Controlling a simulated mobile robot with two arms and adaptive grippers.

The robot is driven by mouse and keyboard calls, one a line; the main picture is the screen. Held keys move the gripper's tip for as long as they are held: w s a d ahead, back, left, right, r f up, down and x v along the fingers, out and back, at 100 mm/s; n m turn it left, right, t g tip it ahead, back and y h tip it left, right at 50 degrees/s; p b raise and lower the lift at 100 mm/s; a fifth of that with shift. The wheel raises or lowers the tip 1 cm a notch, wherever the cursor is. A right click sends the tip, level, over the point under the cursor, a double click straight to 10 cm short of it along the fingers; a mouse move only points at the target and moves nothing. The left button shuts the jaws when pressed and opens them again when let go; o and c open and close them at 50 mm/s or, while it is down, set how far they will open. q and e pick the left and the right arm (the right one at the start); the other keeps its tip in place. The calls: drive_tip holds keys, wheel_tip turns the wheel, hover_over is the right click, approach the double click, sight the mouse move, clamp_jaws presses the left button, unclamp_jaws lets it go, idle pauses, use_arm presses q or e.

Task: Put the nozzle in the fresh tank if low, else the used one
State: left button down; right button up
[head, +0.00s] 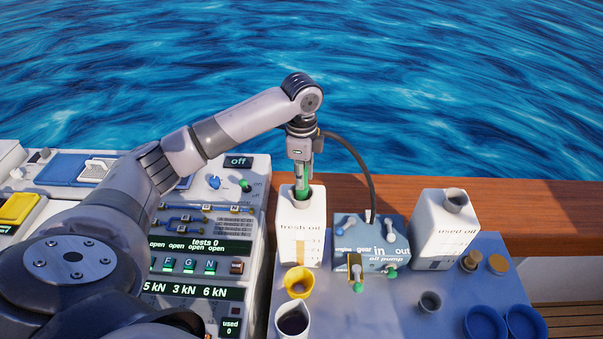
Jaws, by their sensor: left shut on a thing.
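My left gripper (303,177) is shut on the green nozzle (303,188) and holds it upright at the neck of the fresh oil tank (288,228). The nozzle's lower end appears to be within the tank's mouth; how deep it reaches is hidden. This tank is white with a level scale and an amber strip low on its front. The used oil tank (432,232) is white, with a grey neck and a dark strip near its bottom. A dark hose (365,165) curves from the gripper down to the oil pump (372,250). My right gripper is out of view.
The blue-grey oil pump, marked in and out with small levers, stands between the tanks. A yellow funnel (299,282), a white jug (292,322), a small grey cup (430,302), brown caps (472,260) and blue bowls (485,322) share the table. A control panel (208,245) stands left.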

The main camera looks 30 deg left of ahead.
use_arm(q)
drive_tip(key=c, duration=1.5)
unclamp_jaws()
drive_tip(key=shift+o, duration=0.7)
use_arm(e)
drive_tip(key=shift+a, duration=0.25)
use_arm(q)
wheel_tip(320, 180, up, 7)
drive_tip(key=b, duration=0.3)
drive_tip(key=shift+r, duration=0.15)
wheel_tip(320, 180, up, 5)
drive_tip(key=shift+s+f+p, duration=0.1)
drive_tip(key=shift+p, duration=0.25)
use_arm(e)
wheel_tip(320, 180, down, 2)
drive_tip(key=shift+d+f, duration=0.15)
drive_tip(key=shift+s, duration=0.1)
